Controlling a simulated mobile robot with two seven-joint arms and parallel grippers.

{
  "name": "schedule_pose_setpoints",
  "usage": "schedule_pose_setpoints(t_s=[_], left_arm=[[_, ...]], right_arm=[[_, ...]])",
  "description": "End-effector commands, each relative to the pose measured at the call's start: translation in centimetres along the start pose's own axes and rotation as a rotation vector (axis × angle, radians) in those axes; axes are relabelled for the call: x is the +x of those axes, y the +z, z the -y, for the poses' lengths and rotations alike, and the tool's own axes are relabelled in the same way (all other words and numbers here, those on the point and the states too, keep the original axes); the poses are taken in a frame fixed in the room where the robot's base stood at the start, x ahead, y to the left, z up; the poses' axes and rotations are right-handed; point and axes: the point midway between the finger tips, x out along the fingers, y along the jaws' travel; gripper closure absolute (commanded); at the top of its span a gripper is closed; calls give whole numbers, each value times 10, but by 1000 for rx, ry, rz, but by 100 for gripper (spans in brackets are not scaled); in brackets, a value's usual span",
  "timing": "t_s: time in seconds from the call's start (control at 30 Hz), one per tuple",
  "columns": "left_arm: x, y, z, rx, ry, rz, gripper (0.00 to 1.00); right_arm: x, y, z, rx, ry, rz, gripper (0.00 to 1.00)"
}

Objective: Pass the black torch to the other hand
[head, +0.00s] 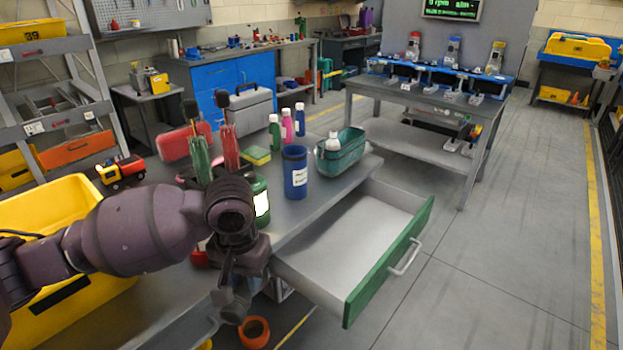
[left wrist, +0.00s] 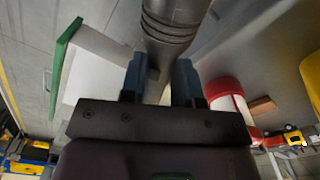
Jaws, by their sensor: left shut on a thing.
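The black torch (left wrist: 168,30) shows in the left wrist view as a dark, ringed cylinder between the two blue-grey fingers. My left gripper (left wrist: 160,82) is shut on it. In the head view my left gripper (head: 240,275) hangs at the front edge of the workbench, just left of the open drawer. There the torch is hard to tell from the dark gripper and wrist. My right gripper does not show in either view.
The open drawer (head: 350,240) with a green front juts from the workbench. On the bench stand a blue cup (head: 295,173), a green basket (head: 341,155) and several bottles. A yellow bin (head: 50,205) lies behind my left arm. The floor at right is clear.

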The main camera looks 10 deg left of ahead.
Motion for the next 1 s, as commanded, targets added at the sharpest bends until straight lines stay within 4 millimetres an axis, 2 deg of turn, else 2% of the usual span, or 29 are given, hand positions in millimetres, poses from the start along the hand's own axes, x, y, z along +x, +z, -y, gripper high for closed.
schedule_pose_setpoints(t_s=[0.17, 0.27, 1.0], left_arm=[[-3, -1, -8, 7, 2, -2, 100], [-6, -3, -22, 20, 3, -2, 100], [-42, -20, -188, 145, 0, -7, 100]], right_arm=[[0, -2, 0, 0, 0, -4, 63], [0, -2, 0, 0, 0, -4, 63], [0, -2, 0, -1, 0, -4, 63]])
